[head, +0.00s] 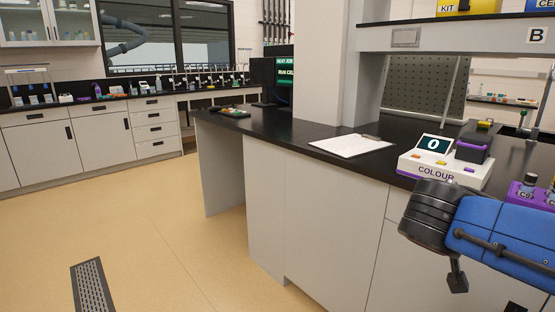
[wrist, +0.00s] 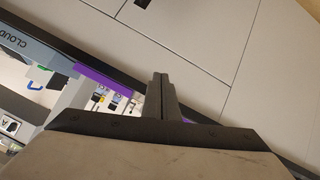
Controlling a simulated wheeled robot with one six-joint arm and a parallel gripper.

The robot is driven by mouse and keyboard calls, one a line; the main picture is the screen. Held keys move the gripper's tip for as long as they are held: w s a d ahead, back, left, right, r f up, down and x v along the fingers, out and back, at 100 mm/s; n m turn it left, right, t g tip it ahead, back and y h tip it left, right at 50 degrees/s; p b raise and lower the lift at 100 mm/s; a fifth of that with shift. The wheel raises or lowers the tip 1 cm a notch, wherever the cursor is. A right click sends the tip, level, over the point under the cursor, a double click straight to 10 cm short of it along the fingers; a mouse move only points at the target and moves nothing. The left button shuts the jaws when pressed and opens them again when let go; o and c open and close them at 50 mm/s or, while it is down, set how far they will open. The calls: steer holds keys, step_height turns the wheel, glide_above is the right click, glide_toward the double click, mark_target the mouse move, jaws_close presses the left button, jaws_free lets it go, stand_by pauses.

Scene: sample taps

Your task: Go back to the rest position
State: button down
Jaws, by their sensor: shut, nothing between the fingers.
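My gripper (wrist: 160,98) shows in the wrist view with its two dark fingers together and nothing between them. In the head view my blue and black arm crosses the lower right, in front of the bench edge and the cabinet fronts. The fingers are hard to make out there. Behind the arm, the white COLOUR instrument (head: 445,169) stands on the black benchtop (head: 290,131) with its display reading 0. A purple rack (head: 528,195) with capped vials is to its right, partly hidden by my arm.
A clipboard (head: 350,145) lies on the bench left of the instrument. A shelf (head: 460,37) hangs above. The floor (head: 170,225) on the left is open, with a grate (head: 92,285) in it.

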steer(key=s+a+f+n+y, duration=0.3)
steer(key=s+a+f+y, duration=0.1)
steer(key=a+f, duration=0.1)
steer(key=s+a+f+n+g+y, duration=0.1)
steer(key=s+a+f+n+y, duration=0.2)
steer(key=f, duration=0.5)
steer(key=shift+s+a+g+y, duration=0.3)
steer(key=shift+s+a+y, duration=0.5)
steer(key=shift+y, duration=0.3)
steer(key=shift+w, duration=0.1)
